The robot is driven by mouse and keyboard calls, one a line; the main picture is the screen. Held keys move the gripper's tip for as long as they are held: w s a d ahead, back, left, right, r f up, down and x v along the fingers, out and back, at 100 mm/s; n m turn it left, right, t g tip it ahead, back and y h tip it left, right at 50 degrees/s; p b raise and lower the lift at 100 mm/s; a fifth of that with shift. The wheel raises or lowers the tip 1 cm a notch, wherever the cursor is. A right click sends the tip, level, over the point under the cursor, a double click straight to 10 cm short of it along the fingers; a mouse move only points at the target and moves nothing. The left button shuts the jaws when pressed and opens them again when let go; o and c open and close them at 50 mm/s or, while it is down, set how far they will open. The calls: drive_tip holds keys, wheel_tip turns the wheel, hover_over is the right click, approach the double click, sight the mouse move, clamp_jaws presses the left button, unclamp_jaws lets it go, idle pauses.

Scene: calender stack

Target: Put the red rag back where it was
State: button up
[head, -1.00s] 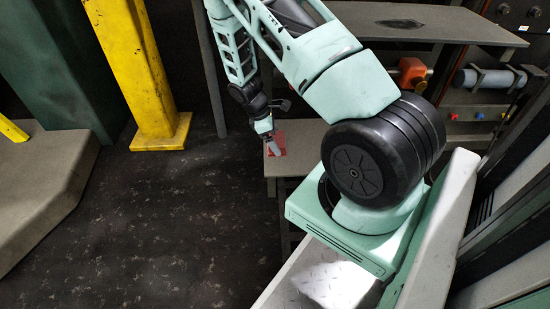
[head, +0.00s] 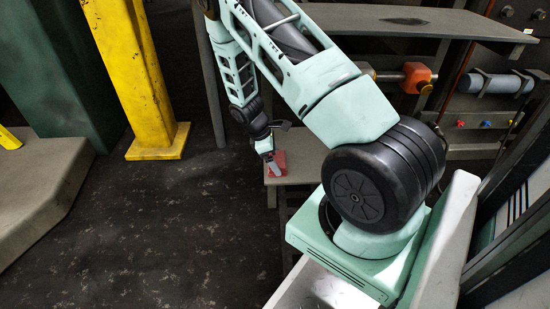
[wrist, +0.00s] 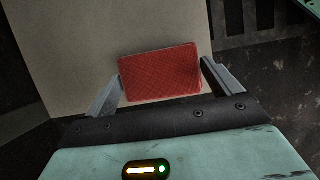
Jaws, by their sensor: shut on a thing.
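The red rag (wrist: 160,74) is a flat red rectangle between the two fingers of my gripper (wrist: 162,82) in the wrist view. My gripper is shut on it, with a finger at its left and right edges. In the head view the red rag (head: 281,158) shows at the tip of my gripper (head: 273,169), over the low grey bench top (head: 305,172). The pale surface (wrist: 70,60) lies behind the rag in the wrist view. I cannot tell whether the rag touches it.
A yellow post (head: 140,75) stands on the dark floor (head: 150,230) at left. A higher grey shelf (head: 420,22) lies beyond my arm. An orange fitting (head: 417,78) and a grey cylinder (head: 490,83) are at right. The floor left of the bench is clear.

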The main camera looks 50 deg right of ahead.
drive_tip(key=o, duration=0.7)
drive_tip(key=shift+f, duration=0.1)
drive_tip(key=p+v, duration=0.7)
drive_tip(key=v, duration=0.4)
drive_tip(key=s+a+r+t+y, duration=0.1)
drive_tip(key=a+r, duration=0.6)
drive_tip(key=a, duration=0.5)
drive_tip(key=s+a+r+t+y, duration=0.1)
drive_tip(key=a+r, duration=0.7)
drive_tip(key=a, duration=0.4)
drive_tip(key=shift+m+t+y, duration=0.3)
drive_tip(key=shift+t+y, duration=0.4)
drive_tip(key=s+a+r, duration=0.3)
drive_tip(key=s+a, duration=0.1)
drive_tip(key=s, duration=0.2)
drive_tip(key=s+a+r, duration=0.3)
drive_tip(key=s+a, duration=0.2)
drive_tip(key=s, duration=0.1)
drive_tip(key=s+a+r+p, duration=0.1)
drive_tip(key=s+a+r, duration=0.2)
drive_tip(key=s, duration=0.4)
drive_tip(key=shift+a+r, duration=0.35)
drive_tip(key=shift+a, duration=0.45)
